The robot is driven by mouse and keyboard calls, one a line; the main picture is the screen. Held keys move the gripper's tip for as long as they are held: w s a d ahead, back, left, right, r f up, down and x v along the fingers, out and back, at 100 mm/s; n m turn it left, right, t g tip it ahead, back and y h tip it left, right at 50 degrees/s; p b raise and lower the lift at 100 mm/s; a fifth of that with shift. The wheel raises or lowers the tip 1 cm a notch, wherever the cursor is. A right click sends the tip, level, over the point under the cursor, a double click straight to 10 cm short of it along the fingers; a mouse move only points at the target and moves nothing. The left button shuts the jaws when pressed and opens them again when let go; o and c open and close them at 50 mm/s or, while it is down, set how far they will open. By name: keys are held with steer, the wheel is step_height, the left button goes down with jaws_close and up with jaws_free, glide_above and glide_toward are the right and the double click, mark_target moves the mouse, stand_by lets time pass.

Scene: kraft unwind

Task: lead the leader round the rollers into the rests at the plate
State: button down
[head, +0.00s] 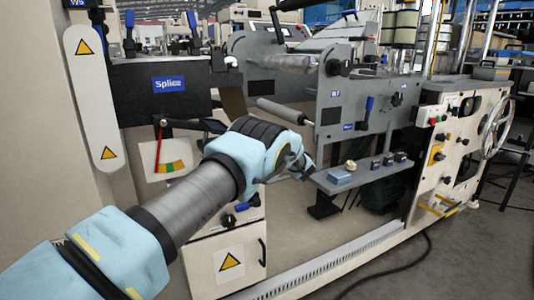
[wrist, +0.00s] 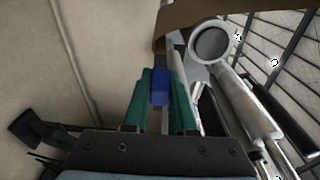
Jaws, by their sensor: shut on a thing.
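My gripper (head: 304,168) is in front of the machine, right of the Splice box (head: 165,88) and below the rollers. In the wrist view its green fingers (wrist: 160,92) are shut on a blue piece (wrist: 160,86), which seems to be the end of the leader. The brown leader (wrist: 205,14) crosses just beyond the fingertips; in the head view a brown strip (head: 233,104) hangs beside the Splice box. A thin roller (head: 282,111) is above my gripper, with a larger roller (head: 288,62) higher up. I cannot make out the rests.
A small grey shelf (head: 365,175) with knobs and blocks juts out right of my gripper. A grey side panel (head: 350,105) stands behind it. In the wrist view a pale roller (wrist: 245,100) and a round end (wrist: 212,42) are close on the right.

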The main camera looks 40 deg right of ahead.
steer(key=shift+d+r, duration=0.1)
steer(key=shift+d, duration=0.45)
steer(key=d+r, duration=0.1)
steer(key=r, duration=0.1)
steer(key=d+r, duration=0.1)
steer(key=r, duration=0.1)
steer(key=shift+s+d, duration=0.25)
steer(key=shift+d, duration=0.1)
step_height(320, 180, up, 38)
steer(key=p, duration=3.3)
steer(key=shift+r, duration=0.1)
